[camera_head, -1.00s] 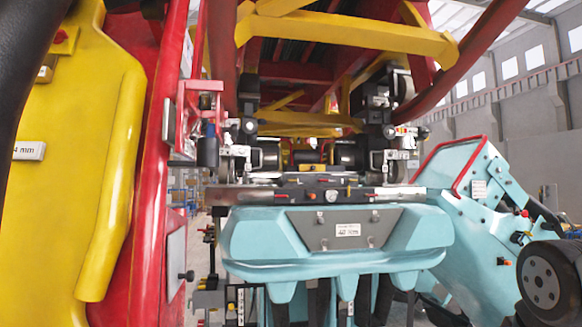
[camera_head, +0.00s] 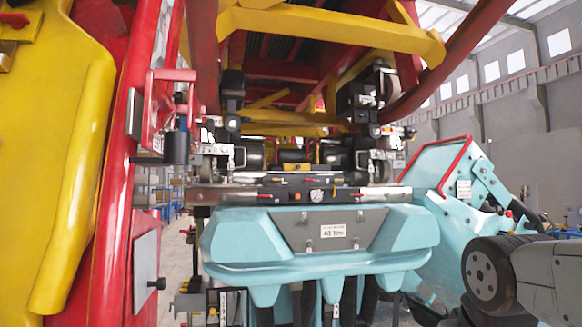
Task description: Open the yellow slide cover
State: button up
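A large yellow panel (camera_head: 62,150) with a rounded, raised edge fills the left side of the head view, set against a red body. A small yellow piece (camera_head: 297,167) sits on the dark bar at the centre, above the light-blue unit. I cannot tell which of these is the slide cover, nor whether it is open or shut. Part of my own arm shows at the lower right, apart from both. My gripper's fingers are not in view.
The light-blue unit (camera_head: 320,262) with a grey label plate stands at the centre, below red and yellow beams (camera_head: 330,30). A red-edged light-blue housing (camera_head: 450,185) is at the right. A grey plate with a black knob (camera_head: 157,284) is at the lower left.

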aim_at(286, 166)
jog(key=z, duration=0.05)
jog(key=i, duration=1.5)
